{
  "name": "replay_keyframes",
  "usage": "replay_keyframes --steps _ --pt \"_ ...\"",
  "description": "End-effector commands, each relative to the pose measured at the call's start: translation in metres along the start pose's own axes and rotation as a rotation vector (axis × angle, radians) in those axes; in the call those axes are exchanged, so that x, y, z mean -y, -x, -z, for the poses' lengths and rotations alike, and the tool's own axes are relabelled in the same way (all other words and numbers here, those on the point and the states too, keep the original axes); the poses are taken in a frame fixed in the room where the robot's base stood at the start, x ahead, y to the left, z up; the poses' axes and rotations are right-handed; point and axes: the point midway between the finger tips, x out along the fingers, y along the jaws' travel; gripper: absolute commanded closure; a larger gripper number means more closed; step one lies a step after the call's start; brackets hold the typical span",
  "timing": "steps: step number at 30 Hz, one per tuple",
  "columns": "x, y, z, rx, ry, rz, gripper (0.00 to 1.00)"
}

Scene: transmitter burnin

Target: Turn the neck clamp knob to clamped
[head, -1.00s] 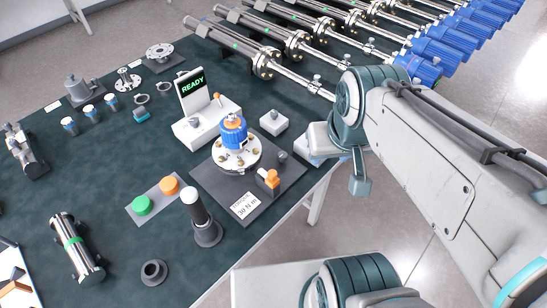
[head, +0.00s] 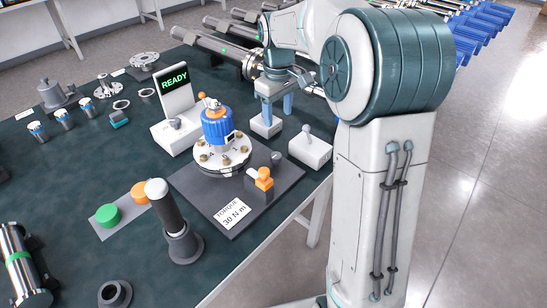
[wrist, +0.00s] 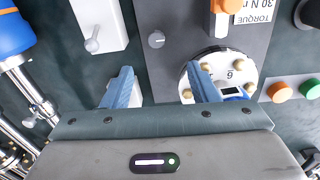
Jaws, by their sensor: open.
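A small round grey knob (head: 277,157) with a light pointer line stands on the dark fixture plate (head: 215,205). It also shows in the wrist view (wrist: 157,39), clear of my fingers. No label naming it as the neck clamp is readable. On the plate, a blue transmitter (head: 217,127) stands upright on a bolted white flange (head: 222,156). My gripper (head: 277,108) is open and empty, pointing down behind the plate above a white box (head: 266,127). In the wrist view its blue fingers (wrist: 163,85) are spread, the right one overlapping the flange in view.
An orange-topped clamp (head: 263,180) stands at the plate's front. A white box with a toggle lever (head: 308,148) is to the right. A display reading READY (head: 175,85) stands behind left. A white-topped post (head: 175,225) and green button (head: 107,215) are in front.

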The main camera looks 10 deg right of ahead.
Motion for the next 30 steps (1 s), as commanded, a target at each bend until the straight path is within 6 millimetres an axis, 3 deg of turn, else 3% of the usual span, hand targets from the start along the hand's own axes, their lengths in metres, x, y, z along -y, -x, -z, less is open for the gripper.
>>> replay_keyframes --steps 1,7,11,24,30 --pt "-0.005 -0.018 0.007 0.008 0.015 0.010 0.46" --pt "-0.014 -0.036 0.019 0.018 0.051 0.027 0.46" --pt "-0.013 -0.048 0.019 0.021 0.054 0.029 0.46" --pt "-0.011 -0.137 0.017 0.021 0.054 0.029 0.46" --pt "-0.010 -0.162 0.017 0.019 0.053 0.028 0.46"
